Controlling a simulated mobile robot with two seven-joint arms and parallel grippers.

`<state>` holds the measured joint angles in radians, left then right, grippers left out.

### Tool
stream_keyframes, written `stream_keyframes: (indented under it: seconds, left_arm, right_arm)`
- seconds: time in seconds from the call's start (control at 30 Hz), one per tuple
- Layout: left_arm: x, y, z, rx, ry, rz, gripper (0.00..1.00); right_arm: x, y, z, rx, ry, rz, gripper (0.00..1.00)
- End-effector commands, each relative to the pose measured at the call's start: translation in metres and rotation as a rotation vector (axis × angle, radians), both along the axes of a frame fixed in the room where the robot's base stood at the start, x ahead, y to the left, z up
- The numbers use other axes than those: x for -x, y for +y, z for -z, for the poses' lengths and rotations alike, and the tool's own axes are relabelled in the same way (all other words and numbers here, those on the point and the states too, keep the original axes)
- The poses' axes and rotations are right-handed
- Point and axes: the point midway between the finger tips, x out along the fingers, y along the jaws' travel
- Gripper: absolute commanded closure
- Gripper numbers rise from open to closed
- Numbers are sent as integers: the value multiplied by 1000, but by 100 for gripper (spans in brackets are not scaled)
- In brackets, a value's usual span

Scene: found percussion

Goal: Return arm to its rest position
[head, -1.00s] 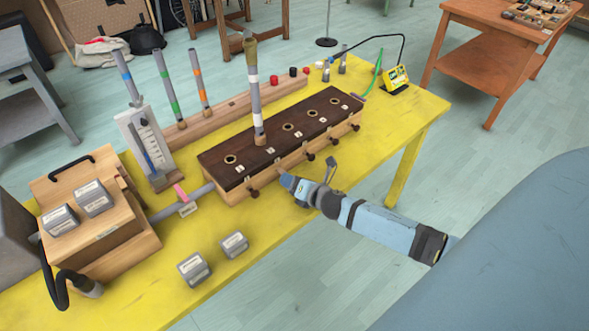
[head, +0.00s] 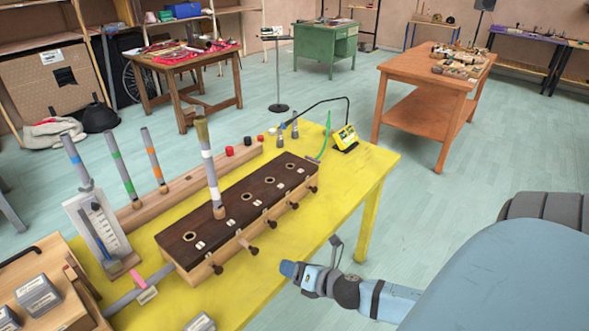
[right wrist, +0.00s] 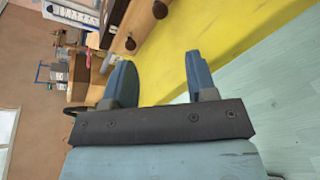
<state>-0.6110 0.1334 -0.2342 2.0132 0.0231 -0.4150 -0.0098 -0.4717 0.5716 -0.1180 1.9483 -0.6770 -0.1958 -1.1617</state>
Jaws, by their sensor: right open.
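My right gripper (head: 288,268) is at the front edge of the yellow table in the head view, just in front of the dark-topped wooden box with holes and knobs. In the right wrist view its two blue fingers (right wrist: 163,80) are spread apart with nothing between them. The box (head: 250,205) lies along the table, and one tube (head: 209,165) stands upright in one of its holes. The box's front with its knobs also shows in the right wrist view (right wrist: 118,20). My left gripper is not in view.
An orange-brown table (head: 425,72) stands at the back right. The floor right of the yellow table is clear.

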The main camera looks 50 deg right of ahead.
Motion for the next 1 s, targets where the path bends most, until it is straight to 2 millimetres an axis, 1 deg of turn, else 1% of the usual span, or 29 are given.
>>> stream_keyframes:
  seconds: [0.53,0.63,0.67,0.77,0.8,0.87,0.9,0.97,1.0]
  left_arm:
    - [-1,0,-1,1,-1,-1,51]
    - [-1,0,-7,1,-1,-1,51]
    - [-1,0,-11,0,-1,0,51]
    - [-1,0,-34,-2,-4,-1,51]
    - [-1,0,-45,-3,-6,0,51]
    - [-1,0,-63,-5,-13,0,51]
    - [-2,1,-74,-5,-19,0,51]
    - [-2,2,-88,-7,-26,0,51]
    - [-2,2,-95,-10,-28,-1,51]
  right_arm:
    - [1,0,0,0,0,0,48]
    - [4,5,-2,-59,16,19,48]
    - [7,9,-4,-110,30,36,48]
    - [24,33,-9,-409,110,143,48]
    - [33,47,-12,-576,156,204,48]
    - [48,70,-16,-849,230,312,48]
    - [58,87,-19,-1030,280,387,48]
    - [71,111,-23,-1285,351,500,48]
    - [79,126,-27,-1440,393,573,48]
